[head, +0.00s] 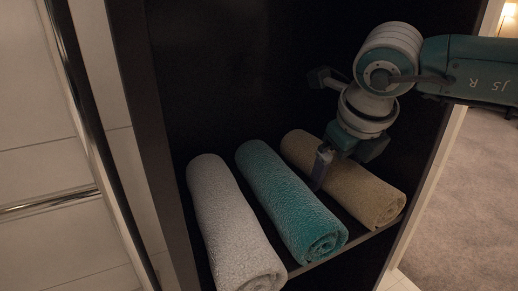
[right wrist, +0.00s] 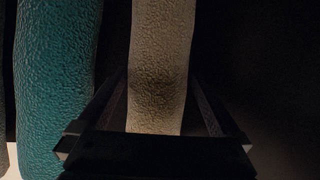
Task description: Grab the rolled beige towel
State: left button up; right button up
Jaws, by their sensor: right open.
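The rolled beige towel (head: 367,193) lies on a dark shelf, the rightmost of three rolled towels. My right gripper (head: 322,168) is over its middle in the head view, with one finger showing in the gap between the beige and teal towels. In the right wrist view the beige towel (right wrist: 158,65) runs lengthwise between the two open fingers of the right gripper (right wrist: 157,105). I cannot tell whether the fingers touch it. The far finger is hidden in the head view. My left gripper is not in view.
A teal rolled towel (head: 285,197) lies close on the left of the beige one, and a white rolled towel (head: 228,220) lies left of that. The dark cabinet walls (head: 240,80) enclose the shelf. Carpeted floor (head: 465,190) is open on the right.

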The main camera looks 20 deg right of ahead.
jog(key=c, duration=1.2)
jog(key=shift+c, duration=0.2)
jog(key=shift+r, duration=0.15)
